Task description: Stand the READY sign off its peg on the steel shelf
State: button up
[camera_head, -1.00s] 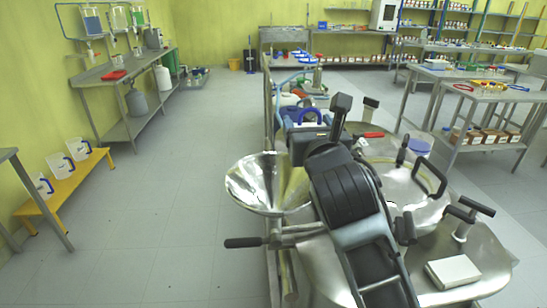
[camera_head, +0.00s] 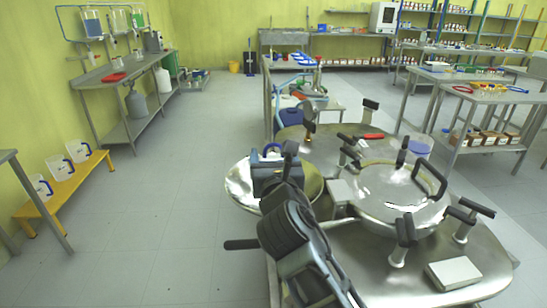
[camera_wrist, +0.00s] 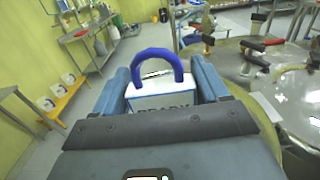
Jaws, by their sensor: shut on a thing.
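The READY sign (camera_wrist: 150,84) is a white plate with blue edging and a thick blue arched handle. In the wrist view it stands upright between the two fingers of my gripper (camera_wrist: 162,92), its lettering partly hidden by the gripper body. A steel bench (camera_head: 122,70) with a lower shelf (camera_head: 135,128) stands along the left wall. I cannot tell which surface is the steel shelf, and the peg is not identifiable.
A yellow step (camera_head: 68,186) with white jugs stands at the left wall. The grey floor (camera_head: 180,190) between is clear.

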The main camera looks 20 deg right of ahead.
jog(key=shift+f, duration=0.6)
jog(key=o, duration=1)
jog(key=shift+o, duration=0.2)
jog(key=shift+r, duration=0.1)
